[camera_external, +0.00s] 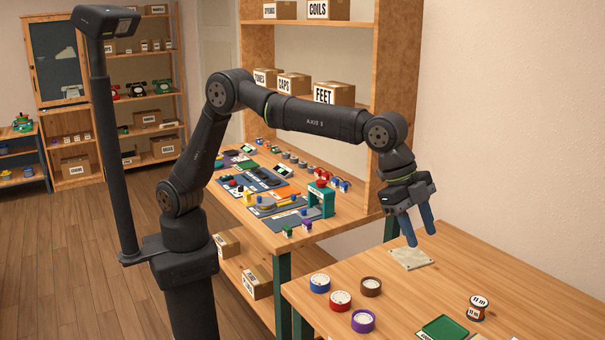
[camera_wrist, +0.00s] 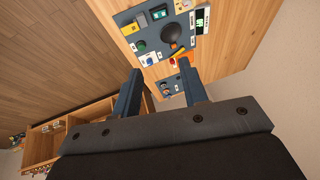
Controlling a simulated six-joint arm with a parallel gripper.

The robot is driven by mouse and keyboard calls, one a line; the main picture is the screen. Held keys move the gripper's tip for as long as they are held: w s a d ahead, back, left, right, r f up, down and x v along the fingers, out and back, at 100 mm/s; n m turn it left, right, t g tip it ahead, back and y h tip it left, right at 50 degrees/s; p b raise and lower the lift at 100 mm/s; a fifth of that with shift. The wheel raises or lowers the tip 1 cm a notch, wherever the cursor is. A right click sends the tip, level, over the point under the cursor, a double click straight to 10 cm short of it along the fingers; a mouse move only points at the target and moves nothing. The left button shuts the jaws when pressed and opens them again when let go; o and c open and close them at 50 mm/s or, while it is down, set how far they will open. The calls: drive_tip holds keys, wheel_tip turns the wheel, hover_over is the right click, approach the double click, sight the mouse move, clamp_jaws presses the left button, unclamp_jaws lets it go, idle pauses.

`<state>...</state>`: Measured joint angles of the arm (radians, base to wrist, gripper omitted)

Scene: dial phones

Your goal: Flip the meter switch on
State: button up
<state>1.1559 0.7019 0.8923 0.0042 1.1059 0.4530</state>
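My gripper (camera_external: 421,237) is in the external view at the right, above the near table, with its two blue fingers apart and nothing between them. In the wrist view its fingers (camera_wrist: 160,70) are spread, also empty. The wrist view shows a blue-grey panel (camera_wrist: 150,32) at the top with a round dark dial (camera_wrist: 172,35), coloured knobs, and a small green-lit display (camera_wrist: 200,22) beside a white label. This may be the meter; its switch is too small to make out, so I cannot tell its position. The fingers are apart from the panel.
In the external view a workbench (camera_external: 262,237) carries several panels and a teal frame (camera_external: 321,199). The near table (camera_external: 500,265) holds a pale plate (camera_external: 410,258) below my gripper, several round coloured containers, a spool (camera_external: 478,307) and a green tray (camera_external: 445,328). A tall shelf stands behind.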

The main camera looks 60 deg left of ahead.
drive_tip(key=shift+d+f, duration=0.1)
drive_tip(key=shift+f, duration=0.1)
drive_tip(key=c, duration=0.3)
drive_tip(key=d+f, duration=0.1)
drive_tip(key=f, duration=0.1)
drive_tip(key=d+f+h, duration=0.1)
drive_tip(key=f, duration=0.2)
drive_tip(key=d+f+m+g+h, duration=0.1)
drive_tip(key=f, duration=0.2)
drive_tip(key=shift+w+d+f, duration=0.15)
drive_tip(key=shift+w+f, duration=0.05)
drive_tip(key=shift+w, duration=0.15)
clamp_jaws()
drive_tip(key=w+f+h, duration=0.2)
drive_tip(key=w+f, duration=0.1)
drive_tip(key=f, duration=0.5)
drive_tip(key=shift+w+d+t, duration=0.3)
drive_tip(key=shift+w+t, duration=0.05)
drive_tip(key=shift+t, duration=0.05)
drive_tip(key=shift+f, duration=0.1)
